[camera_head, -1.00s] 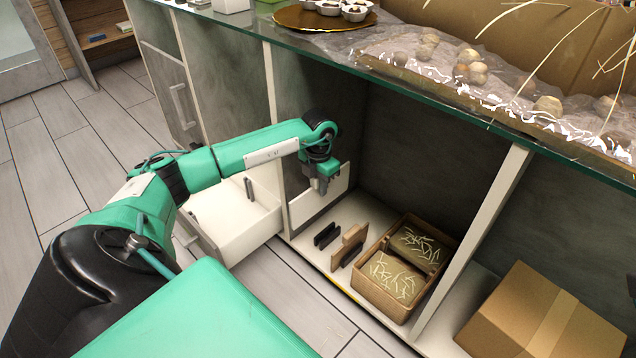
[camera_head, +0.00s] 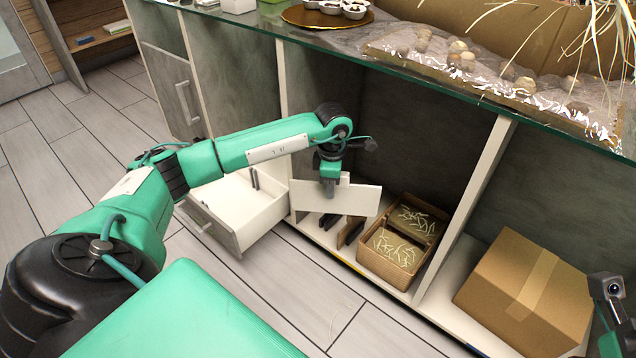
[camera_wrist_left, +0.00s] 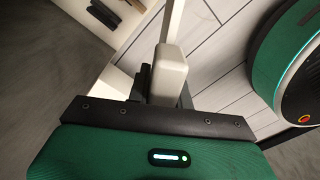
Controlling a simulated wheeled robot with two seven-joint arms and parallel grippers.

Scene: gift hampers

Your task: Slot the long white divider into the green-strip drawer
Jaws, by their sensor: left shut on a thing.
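The long white divider (camera_head: 358,199) is a flat white board in the head view, held upright and lengthwise in front of the shelf opening. My left gripper (camera_head: 329,188) is shut on its upper edge, left of its middle. In the left wrist view the pale divider (camera_wrist_left: 172,22) shows nearly edge-on beyond the gripper. A white drawer (camera_head: 228,216) stands pulled out to the left of the divider, apart from it. I cannot make out a green strip on it. My right gripper (camera_head: 607,287) is at the right edge; its fingers are unclear.
Dark and brown dividers (camera_head: 346,232) stand on the shelf below the held board. A cardboard tray with straw (camera_head: 362,263) and a closed carton (camera_head: 531,292) are to the right. The glass counter edge (camera_head: 420,82) overhangs above. The floor before the drawer is clear.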

